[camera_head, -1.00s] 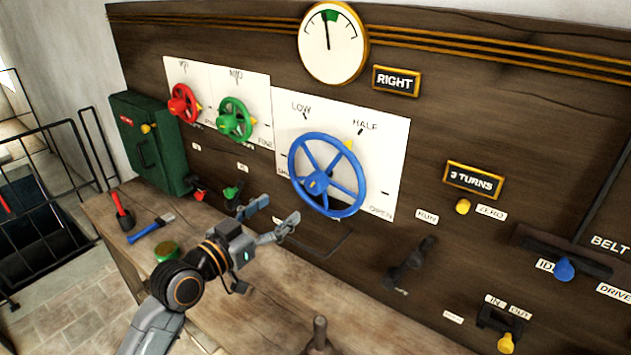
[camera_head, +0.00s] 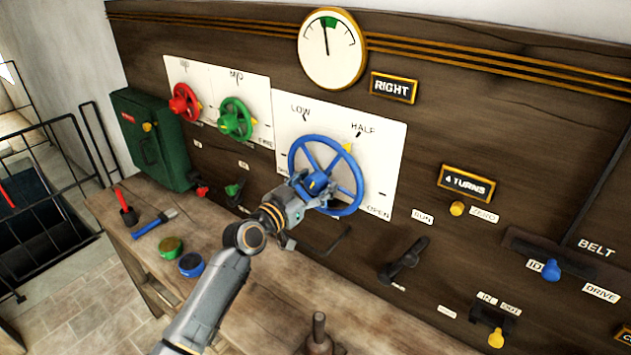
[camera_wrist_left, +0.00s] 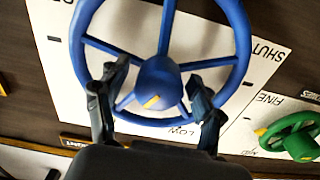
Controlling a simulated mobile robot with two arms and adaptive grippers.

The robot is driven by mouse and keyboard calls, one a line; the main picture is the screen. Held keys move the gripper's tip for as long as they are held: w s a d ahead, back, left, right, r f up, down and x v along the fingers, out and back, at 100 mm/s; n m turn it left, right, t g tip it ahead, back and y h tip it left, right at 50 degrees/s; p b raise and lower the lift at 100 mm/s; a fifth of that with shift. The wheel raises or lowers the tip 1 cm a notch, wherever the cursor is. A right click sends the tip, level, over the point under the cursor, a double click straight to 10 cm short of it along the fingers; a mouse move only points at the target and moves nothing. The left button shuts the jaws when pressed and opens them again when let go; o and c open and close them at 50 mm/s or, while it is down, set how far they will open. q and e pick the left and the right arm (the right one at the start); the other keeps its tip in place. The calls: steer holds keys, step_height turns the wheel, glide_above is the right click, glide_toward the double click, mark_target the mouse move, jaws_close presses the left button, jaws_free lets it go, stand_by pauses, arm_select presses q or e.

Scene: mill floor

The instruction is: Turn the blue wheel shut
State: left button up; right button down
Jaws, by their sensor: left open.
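The blue wheel (camera_head: 359,176) is mounted on a white dial plate (camera_head: 388,160) on the dark wooden panel. The plate reads LOW, HALF and OPEN; SHUT shows in the left wrist view. A yellow pointer (camera_head: 347,148) at the wheel's upper right lies close to the HALF mark. My left gripper (camera_head: 313,189) is at the wheel's front, by its hub. In the left wrist view the open fingers stand on either side of the blue hub (camera_wrist_left: 157,76), inside the rim. I cannot tell whether they touch the spokes. My right gripper is not in view.
The red wheel (camera_head: 181,101) and green wheel (camera_head: 235,119) are to the left. A sign (camera_head: 466,184) reads 4 TURNS and a gauge (camera_head: 331,50) hangs above. A blue tin (camera_head: 191,264) and tools lie on the bench. Black levers stick out at lower right.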

arm_select(q)
steer(key=c, duration=1.2)
steer(key=shift+o, duration=0.2)
